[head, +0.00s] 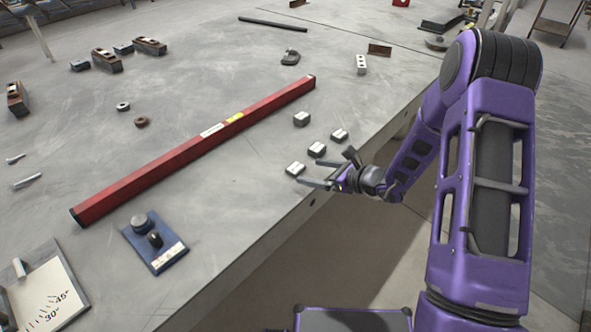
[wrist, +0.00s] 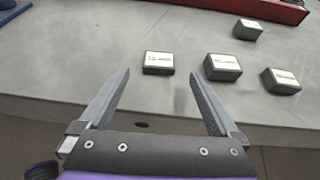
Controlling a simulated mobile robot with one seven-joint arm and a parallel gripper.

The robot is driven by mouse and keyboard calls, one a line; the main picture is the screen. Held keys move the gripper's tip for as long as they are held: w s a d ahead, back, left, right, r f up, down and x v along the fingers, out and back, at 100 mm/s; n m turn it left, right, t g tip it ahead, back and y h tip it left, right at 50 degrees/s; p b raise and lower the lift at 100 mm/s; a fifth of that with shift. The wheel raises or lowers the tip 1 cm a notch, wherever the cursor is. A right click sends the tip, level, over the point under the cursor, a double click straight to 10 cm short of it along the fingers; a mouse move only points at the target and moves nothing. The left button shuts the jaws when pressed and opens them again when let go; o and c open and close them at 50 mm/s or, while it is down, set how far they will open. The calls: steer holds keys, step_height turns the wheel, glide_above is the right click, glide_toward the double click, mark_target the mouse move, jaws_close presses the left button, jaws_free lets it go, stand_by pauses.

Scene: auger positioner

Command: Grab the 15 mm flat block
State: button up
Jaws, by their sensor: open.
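A small dark block with a pale top label that appears to read 15 (wrist: 159,62) lies on the grey bench top. In the head view it is the block nearest the bench edge (head: 295,168). My gripper (head: 308,172) is open and empty. In the wrist view its fingertips (wrist: 157,78) point toward this block, which shows just beyond them, between their lines and apart from them. Similar blocks lie close by: one to its right (wrist: 222,67), one farther right (wrist: 281,80) and one behind (wrist: 248,28). Their labels are too small to read.
A long red bar (head: 200,145) lies across the bench beyond the blocks. A blue plate with knobs (head: 153,243) and an angle board (head: 45,293) are at the lower left. Nuts, bolts and dark blocks lie farther left. The bench edge runs under my gripper.

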mark_target(296, 168)
steer(key=x, duration=0.5)
steer(key=shift+r, duration=0.2)
jaws_close()
